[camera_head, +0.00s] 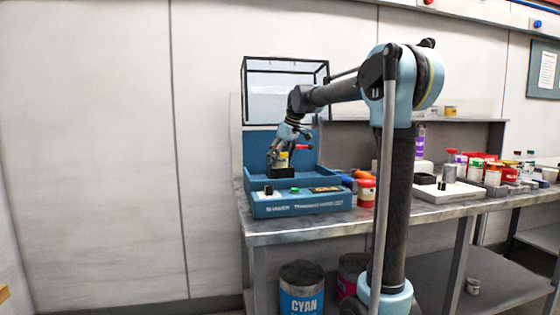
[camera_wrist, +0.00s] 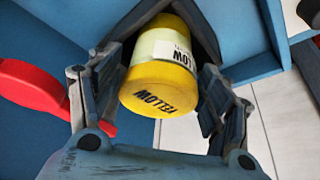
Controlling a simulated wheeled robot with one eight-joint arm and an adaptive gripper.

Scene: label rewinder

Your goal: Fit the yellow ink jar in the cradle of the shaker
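The yellow ink jar (camera_wrist: 160,75) has a pale label and yellow ends, the near one printed with dark lettering. In the wrist view it sits against the dark angled cradle (camera_wrist: 205,28), its near end facing my camera. In the head view the jar (camera_head: 282,157) shows small at the dark cradle block (camera_head: 282,172) of the blue shaker (camera_head: 305,206). My gripper (camera_wrist: 160,88) has one finger on each side of the jar, with narrow gaps visible, so it looks open around it. How deep the jar sits is hidden.
A red handle (camera_wrist: 35,88) lies just left of my gripper in the wrist view. A clear guard with a black frame (camera_head: 285,90) stands above the shaker. A red-and-white jar (camera_head: 366,190) stands to its right. Several jars crowd the bench's right side.

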